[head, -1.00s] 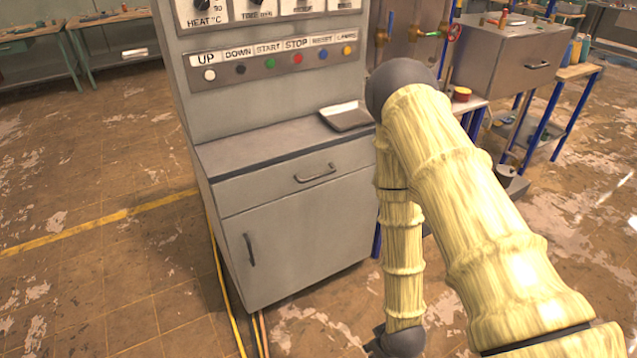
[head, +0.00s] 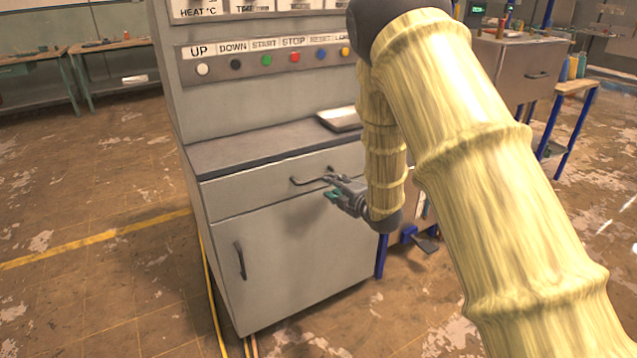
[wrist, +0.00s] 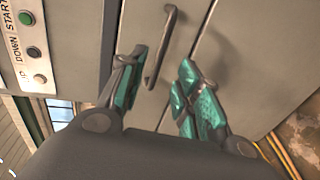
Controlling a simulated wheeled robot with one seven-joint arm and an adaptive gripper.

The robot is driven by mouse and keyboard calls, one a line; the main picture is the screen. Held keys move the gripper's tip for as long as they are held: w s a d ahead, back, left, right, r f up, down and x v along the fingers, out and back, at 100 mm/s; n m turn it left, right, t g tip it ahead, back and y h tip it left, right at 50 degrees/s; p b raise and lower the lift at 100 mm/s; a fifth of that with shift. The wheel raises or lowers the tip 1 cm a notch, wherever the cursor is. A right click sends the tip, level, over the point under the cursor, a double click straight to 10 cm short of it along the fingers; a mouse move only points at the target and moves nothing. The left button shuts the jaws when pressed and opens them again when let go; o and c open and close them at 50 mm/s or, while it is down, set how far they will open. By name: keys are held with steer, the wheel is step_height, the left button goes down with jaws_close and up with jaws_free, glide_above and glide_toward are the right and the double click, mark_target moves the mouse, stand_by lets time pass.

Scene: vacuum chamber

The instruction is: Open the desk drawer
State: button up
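The desk drawer (head: 240,191) is a grey front panel under the worktop of the control cabinet, and it looks shut. Its dark bar handle (head: 308,181) runs across the panel. My gripper (head: 329,187) is at the right part of the handle in the head view. In the wrist view the handle (wrist: 165,48) lies between the two green-padded fingers of my gripper (wrist: 160,92), which stand apart with space on both sides. The fingers are open, and the handle's near end reaches in between their tips.
Below the drawer is a cabinet door (head: 290,255) with a vertical handle (head: 240,260). A metal tray (head: 339,119) lies on the worktop (head: 250,148). A button panel (head: 265,60) is above. Cables (head: 212,290) run along the floor at the left. The floor in front is clear.

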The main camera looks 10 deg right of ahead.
mark_target(319, 179)
steer(key=x, duration=1)
steer(key=shift+d, duration=0.1)
steer(key=shift+s, duration=0.1)
jaws_close()
